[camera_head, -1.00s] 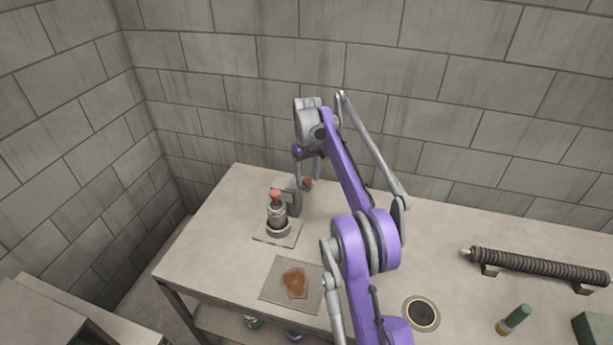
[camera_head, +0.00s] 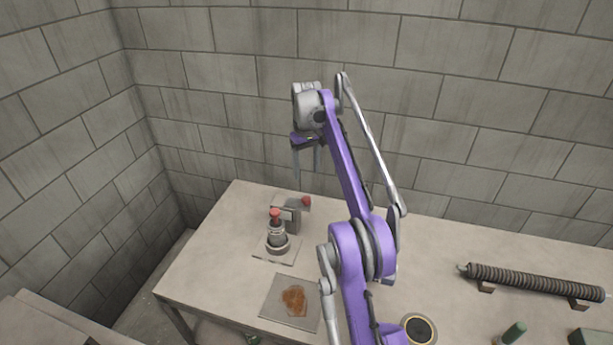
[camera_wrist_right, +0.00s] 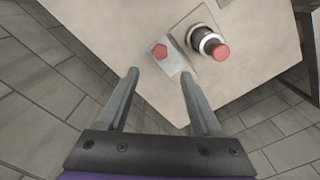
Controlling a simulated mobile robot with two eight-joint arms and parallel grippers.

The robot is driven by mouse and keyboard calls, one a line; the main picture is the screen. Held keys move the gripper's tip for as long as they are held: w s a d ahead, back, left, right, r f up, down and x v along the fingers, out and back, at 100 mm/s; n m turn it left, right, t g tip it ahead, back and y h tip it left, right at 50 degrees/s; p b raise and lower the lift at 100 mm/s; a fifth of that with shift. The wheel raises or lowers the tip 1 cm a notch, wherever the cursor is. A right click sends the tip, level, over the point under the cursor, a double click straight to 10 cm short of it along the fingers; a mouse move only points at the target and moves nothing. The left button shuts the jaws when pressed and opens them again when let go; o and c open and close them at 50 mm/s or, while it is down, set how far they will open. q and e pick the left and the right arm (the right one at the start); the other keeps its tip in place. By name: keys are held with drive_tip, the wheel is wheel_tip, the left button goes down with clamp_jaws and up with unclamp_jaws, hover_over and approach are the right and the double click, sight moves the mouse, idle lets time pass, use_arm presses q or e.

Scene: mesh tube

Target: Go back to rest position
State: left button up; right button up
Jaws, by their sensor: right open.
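My right gripper (camera_head: 306,166) is open and empty, raised above the far left part of the table, with its fingers pointing down. In the right wrist view its two fingers (camera_wrist_right: 158,76) are spread apart with nothing between them. Below it stands a grey block-like device with a red knob (camera_head: 306,201). Beside that device, a dark and silver cylinder with a red top (camera_head: 277,233) stands upright on a small plate. Both also show in the right wrist view, the red knob (camera_wrist_right: 160,51) and the red-topped cylinder (camera_wrist_right: 208,41). My left gripper is not in view.
The pale table (camera_head: 220,250) also holds a square plate with a brown patch (camera_head: 293,301), a round black disc (camera_head: 419,329), a ribbed tube on supports (camera_head: 535,282) and a green-capped item (camera_head: 514,332). Block walls stand behind and left.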

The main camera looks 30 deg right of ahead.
drive_tip(key=shift+s+r, duration=0.1)
drive_tip(key=shift+r, duration=0.15)
idle(0.3)
drive_tip(key=s+a+r+t, duration=0.3)
drive_tip(key=s+a, duration=1)
drive_tip(key=a, duration=0.3)
drive_tip(key=s+a+f+t, duration=0.1)
drive_tip(key=s+a+f, duration=0.1)
drive_tip(key=s+f, duration=0.2)
drive_tip(key=s+a+f+t, duration=0.1)
drive_tip(key=s+a+f, duration=0.2)
drive_tip(key=s, duration=0.6)
drive_tip(key=s+a+f+n, duration=0.1)
drive_tip(key=s+a+f, duration=0.2)
drive_tip(key=s+f, duration=0.4)
drive_tip(key=shift+f+t, duration=0.15)
drive_tip(key=shift+t, duration=0.25)
